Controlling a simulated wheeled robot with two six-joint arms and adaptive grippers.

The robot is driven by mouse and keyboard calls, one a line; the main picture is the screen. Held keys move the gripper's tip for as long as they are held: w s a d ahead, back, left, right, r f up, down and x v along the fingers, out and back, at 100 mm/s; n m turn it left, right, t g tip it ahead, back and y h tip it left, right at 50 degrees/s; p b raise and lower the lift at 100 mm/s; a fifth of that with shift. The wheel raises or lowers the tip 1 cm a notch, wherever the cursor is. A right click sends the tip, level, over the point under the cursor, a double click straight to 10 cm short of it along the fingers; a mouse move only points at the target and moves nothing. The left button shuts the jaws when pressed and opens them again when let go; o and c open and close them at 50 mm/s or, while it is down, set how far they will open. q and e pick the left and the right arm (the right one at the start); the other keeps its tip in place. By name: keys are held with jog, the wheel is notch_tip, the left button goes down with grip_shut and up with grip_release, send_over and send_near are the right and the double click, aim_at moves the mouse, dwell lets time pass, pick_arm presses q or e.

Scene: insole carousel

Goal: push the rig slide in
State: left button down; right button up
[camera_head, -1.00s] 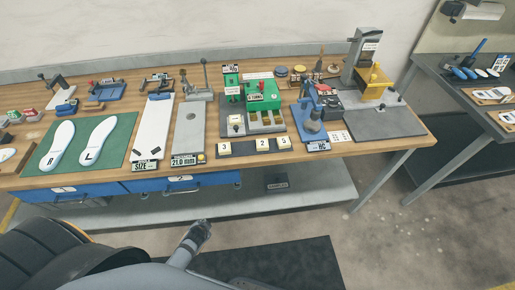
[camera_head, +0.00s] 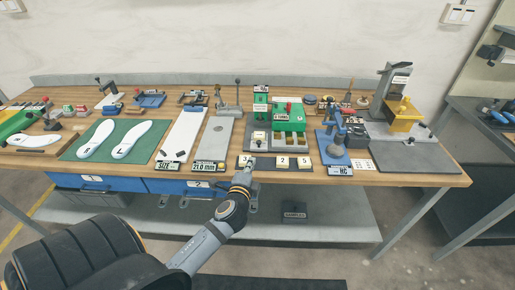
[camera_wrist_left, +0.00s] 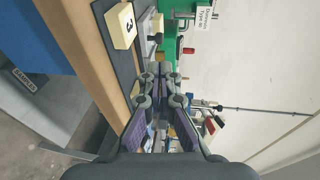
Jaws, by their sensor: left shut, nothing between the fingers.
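The green rig (camera_head: 289,117) stands on the wooden bench, with a green column on its left. At that column's foot is a grey slide-like part (camera_head: 258,136) with a pale label; how far in it sits I cannot tell. My left gripper (camera_head: 250,163) is shut and empty at the bench's front edge, close to the yellow block marked 3 (camera_head: 243,161) and in front of the rig. In the left wrist view its closed fingers (camera_wrist_left: 161,80) point toward the green rig (camera_wrist_left: 180,32), with block 3 (camera_wrist_left: 123,26) to their upper left. Contact is unclear. My right gripper is out of view.
Blocks marked 2 (camera_head: 282,162) and 5 (camera_head: 304,162) lie to the right along the front edge. A blue press (camera_head: 334,140) stands further right. A grey plate (camera_head: 216,138) lies left of the rig. Blue drawers (camera_head: 172,186) hang below the bench top.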

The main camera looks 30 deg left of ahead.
pick_arm(q)
jog(key=p, duration=0.1)
send_near(258, 136)
jog(key=shift+w+d+f, duration=0.1)
jog(key=shift+w+f, duration=0.05)
jog(key=shift+w, duration=0.35)
jog(key=shift+w+d+f, duration=0.15)
jog(key=shift+w+f, duration=0.05)
jog(key=shift+w, duration=0.35)
jog(key=x, duration=0.5)
jog(key=a+r+b+x, duration=0.1)
jog(key=x, duration=0.2)
jog(key=shift+s+a+r, duration=0.1)
jog(key=shift+a, duration=0.05)
jog(key=shift+w+a+r, duration=0.1)
jog(key=shift+w+a, duration=0.1)
jog(key=shift+r, duration=0.2)
